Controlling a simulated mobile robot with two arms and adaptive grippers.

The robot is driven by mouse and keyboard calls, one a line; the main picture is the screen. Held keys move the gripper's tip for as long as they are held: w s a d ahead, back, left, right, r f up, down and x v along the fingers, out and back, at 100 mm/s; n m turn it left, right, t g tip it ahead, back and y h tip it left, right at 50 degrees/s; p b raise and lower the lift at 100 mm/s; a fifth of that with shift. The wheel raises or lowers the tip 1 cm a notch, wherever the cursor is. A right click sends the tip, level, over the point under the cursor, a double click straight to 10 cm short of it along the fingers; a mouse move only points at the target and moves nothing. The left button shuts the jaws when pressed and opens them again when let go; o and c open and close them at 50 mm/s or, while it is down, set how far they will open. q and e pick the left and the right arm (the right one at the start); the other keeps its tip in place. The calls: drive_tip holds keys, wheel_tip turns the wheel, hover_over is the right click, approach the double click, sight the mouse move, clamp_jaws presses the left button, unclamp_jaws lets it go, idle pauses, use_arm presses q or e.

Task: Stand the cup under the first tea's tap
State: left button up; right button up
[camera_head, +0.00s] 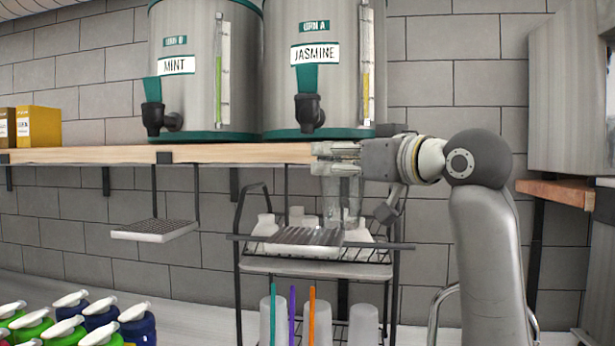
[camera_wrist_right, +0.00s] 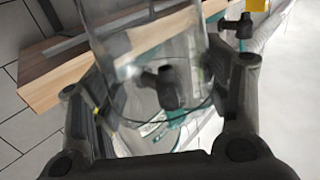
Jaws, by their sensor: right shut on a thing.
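My right gripper (camera_head: 332,158) is shut on a clear cup (camera_head: 342,203), which hangs upright below it. The cup appears over the right part of the drip tray (camera_head: 305,237) under the jasmine urn; I cannot tell whether it touches the tray. The black jasmine tap (camera_head: 309,112) is above and left of the cup. In the right wrist view the transparent cup (camera_wrist_right: 150,50) sits between the fingers, with a black tap (camera_wrist_right: 168,88) seen through it. Urn A (camera_head: 318,75) reads JASMINE; urn B (camera_head: 205,85) reads MINT. My left gripper is out of view.
The wooden shelf (camera_head: 230,153) runs just left of my right gripper. The mint tap (camera_head: 155,117) has its own empty drip tray (camera_head: 155,230). A wire rack (camera_head: 320,268) holds white bottles, cups and coloured straws. Several pump bottles (camera_head: 65,325) stand at lower left.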

drive_tip(key=w+a+f+p, duration=0.3)
drive_tip(key=w+a+p, duration=0.2)
drive_tip(key=w, duration=0.4)
drive_tip(key=shift+a+f, duration=0.35)
drive_tip(key=shift+a, duration=0.1)
drive_tip(key=shift+f, duration=0.15)
drive_tip(key=o, duration=0.7)
